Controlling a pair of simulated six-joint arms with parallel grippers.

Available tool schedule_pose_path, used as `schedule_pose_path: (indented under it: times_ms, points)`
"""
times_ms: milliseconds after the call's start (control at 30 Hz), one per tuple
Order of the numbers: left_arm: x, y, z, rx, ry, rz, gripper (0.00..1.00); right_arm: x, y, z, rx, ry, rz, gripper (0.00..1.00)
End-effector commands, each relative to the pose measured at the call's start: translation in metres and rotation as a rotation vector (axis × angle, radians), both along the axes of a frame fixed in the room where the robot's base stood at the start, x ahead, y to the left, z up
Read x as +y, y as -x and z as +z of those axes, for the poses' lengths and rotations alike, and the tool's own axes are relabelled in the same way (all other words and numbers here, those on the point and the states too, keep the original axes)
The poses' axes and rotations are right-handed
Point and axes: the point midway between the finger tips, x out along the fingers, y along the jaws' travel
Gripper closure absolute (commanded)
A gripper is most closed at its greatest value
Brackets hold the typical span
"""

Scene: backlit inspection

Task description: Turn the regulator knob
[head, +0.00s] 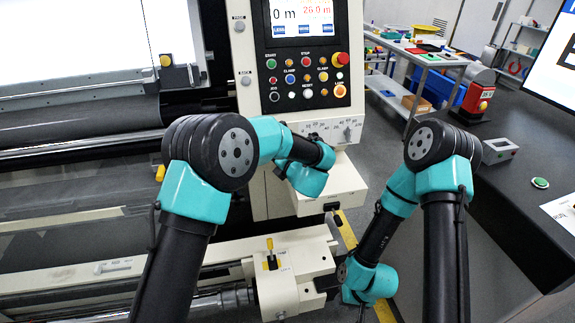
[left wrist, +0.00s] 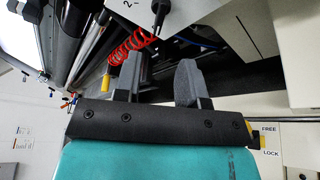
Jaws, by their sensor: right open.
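In the left wrist view, a dark knob-like part (left wrist: 161,8) on a thin stem shows at the top edge, beside a pale panel with a "2" mark. I cannot tell for sure that it is the regulator knob. My left gripper (left wrist: 158,66) is open below it, with nothing between its fingers. A pale selector (head: 347,134) shows at the scale's right. My right gripper (head: 326,284) is low, beside the lower machine block, open and empty.
A yellow lever (head: 270,244) stands on the lower cream block (head: 297,262). Push buttons and a red emergency stop (head: 340,59) sit above the scale. A red coiled hose (left wrist: 130,50) lies beyond my left fingers. A dark bench (head: 505,195) is at the right.

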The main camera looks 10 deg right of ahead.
Motion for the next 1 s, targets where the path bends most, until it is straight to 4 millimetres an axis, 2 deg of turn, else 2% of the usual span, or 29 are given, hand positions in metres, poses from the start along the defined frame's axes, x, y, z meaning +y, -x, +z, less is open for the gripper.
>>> schedule_pose_path:
  times_ms: [200,400,867,1000]
  points:
    - [-0.018,0.036,0.008,0.000,-0.001,-0.003,0.63,0.000,0.000,0.000,0.000,0.000,0.000,0.57]
    - [-0.025,0.053,0.012,0.001,0.000,-0.002,0.63,0.000,0.000,0.000,0.000,0.000,0.000,0.57]
    - [-0.026,0.054,0.012,0.000,0.000,0.000,0.63,0.000,0.000,0.000,0.000,0.000,0.000,0.57]
    - [-0.020,0.052,0.007,0.014,-0.021,-0.013,0.63,0.000,0.000,0.000,0.000,0.000,0.000,0.57]
